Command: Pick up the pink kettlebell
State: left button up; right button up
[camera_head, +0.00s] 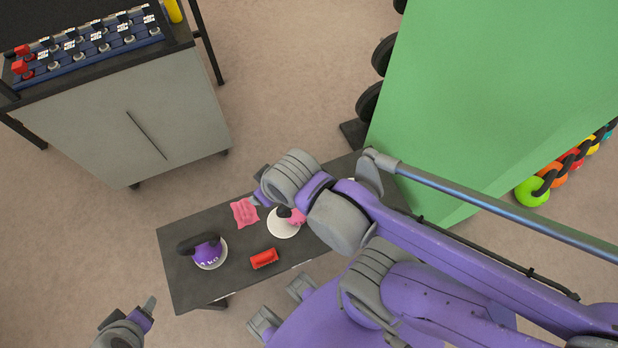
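The pink kettlebell (297,215) is on the dark platform (178,287), over a white disc (283,232). Its dark handle shows on its left side, and my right arm hides part of it. My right gripper (258,194) is just up and left of the kettlebell in the picture, largely covered by its own wrist. I cannot see whether it touches the kettlebell or how far its fingers are apart. My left gripper (150,304) is at the lower left, off the platform and far from the kettlebell. Its finger opening is not clear.
A purple kettlebell (206,252), a red block-like item (264,259) and a pink cloth-like item (244,212) lie on the platform. A grey cabinet (140,120) stands upper left. A large green panel (490,100) stands right, with several coloured kettlebells (532,191) beyond it.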

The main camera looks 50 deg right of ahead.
aim_at(292, 215)
jog(key=k+l+z, duration=0.2)
jog(key=z, duration=0.2)
jog(key=k+l+z, duration=0.3)
jog(key=z, duration=0.15)
jog(key=k+l, duration=0.05)
jog(key=k, duration=0.05)
